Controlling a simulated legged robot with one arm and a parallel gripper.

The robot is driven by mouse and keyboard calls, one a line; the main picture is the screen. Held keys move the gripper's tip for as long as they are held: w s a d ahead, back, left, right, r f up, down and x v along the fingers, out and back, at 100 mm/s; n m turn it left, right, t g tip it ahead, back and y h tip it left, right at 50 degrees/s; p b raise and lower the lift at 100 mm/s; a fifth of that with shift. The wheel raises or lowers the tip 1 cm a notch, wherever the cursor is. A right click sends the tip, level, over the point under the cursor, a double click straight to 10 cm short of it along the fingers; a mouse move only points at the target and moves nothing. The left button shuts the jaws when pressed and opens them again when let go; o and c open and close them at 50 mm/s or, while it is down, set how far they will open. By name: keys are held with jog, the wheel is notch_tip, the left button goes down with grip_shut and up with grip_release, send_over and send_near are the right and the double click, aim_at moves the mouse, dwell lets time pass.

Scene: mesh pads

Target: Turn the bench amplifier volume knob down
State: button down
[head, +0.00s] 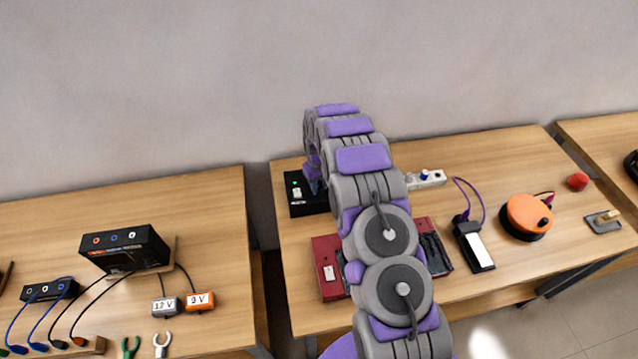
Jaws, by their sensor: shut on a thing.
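A black box with a small green light and a pale label, which looks like the bench amplifier (296,207), sits at the back left of the middle table. My arm reaches over the table and bends down at its far end. My gripper (314,186) is small in view at the right part of this box, partly hidden by my arm. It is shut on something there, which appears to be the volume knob. The knob itself is hidden, so its turn position cannot be read.
A red case (328,268) lies partly behind my arm. To the right are a white power strip (428,179), a black device with a white panel (475,246), an orange round reel (527,216) and a red ball (577,181). A gap separates the left table (215,210).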

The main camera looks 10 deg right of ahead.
jog(key=shift+w+r+n+p, duration=0.1)
jog(key=shift+n+p, duration=0.1)
jog(key=shift+n, duration=0.95)
jog(key=shift+w+r+n+p, duration=0.1)
jog(key=shift+n+p, duration=0.1)
jog(key=shift+n, duration=0.95)
jog(key=c, duration=0.8)
grip_release()
jog(key=shift+s+f, duration=0.1)
jog(key=shift+f, duration=0.1)
jog(key=shift+c, duration=0.2)
jog(key=shift+r, duration=0.1)
notch_tip(320, 180, up, 17)
jog(key=shift+p, duration=0.45)
jog(key=shift+a, duration=0.1)
